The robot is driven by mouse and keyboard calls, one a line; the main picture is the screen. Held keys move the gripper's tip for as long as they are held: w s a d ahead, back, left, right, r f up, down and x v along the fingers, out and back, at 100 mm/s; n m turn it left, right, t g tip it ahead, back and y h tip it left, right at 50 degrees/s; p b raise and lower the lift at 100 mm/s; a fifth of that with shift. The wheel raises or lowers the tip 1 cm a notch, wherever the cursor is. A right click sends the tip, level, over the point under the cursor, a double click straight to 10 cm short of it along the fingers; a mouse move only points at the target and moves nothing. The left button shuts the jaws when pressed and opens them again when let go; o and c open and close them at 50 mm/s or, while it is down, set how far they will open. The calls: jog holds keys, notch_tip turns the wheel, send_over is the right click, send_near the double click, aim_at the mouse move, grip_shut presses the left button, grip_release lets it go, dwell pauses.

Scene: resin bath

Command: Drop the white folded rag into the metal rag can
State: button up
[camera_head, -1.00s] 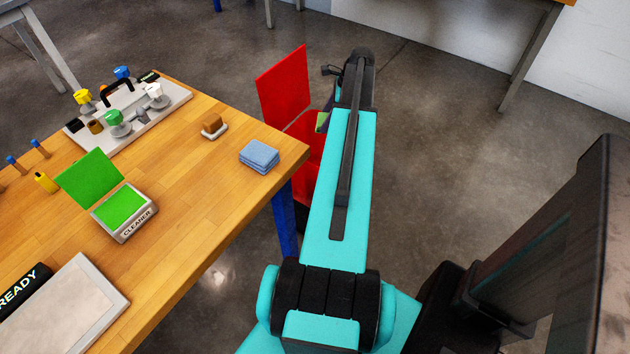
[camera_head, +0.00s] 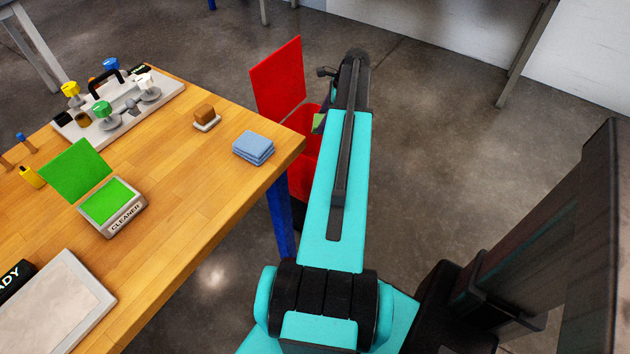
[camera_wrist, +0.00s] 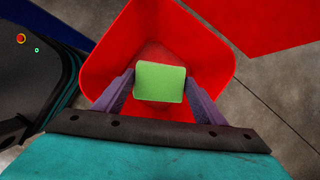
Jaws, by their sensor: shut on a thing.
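A light green folded rag (camera_wrist: 160,82) is held between the two fingers of my gripper (camera_wrist: 160,90) in the wrist view. No white rag shows. In the head view only a sliver of the green rag (camera_head: 319,123) shows beside my arm. Below it is a red can (camera_wrist: 107,55) with its mouth open, and the rag shows inside the can's outline, over the opening. How high the rag is above the can floor I cannot tell. The can's red lid (camera_head: 277,78) stands open. My arm hides much of the can (camera_head: 300,180) in the head view.
A wooden table (camera_head: 190,200) stands to the left, its corner close to the can. On it are a folded blue cloth (camera_head: 253,147), a brown block on a small dish (camera_head: 206,123), a green cleaner box (camera_head: 112,208) and a grey tray (camera_head: 50,310).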

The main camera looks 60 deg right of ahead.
jog(key=shift+f+b, duration=0.75)
jog(key=shift+f, duration=0.35)
jog(key=o, duration=1.1)
jog(key=shift+r, duration=0.1)
jog(key=v, duration=1.3)
jog(key=shift+r, duration=0.3)
jog(key=shift+s, duration=0.2)
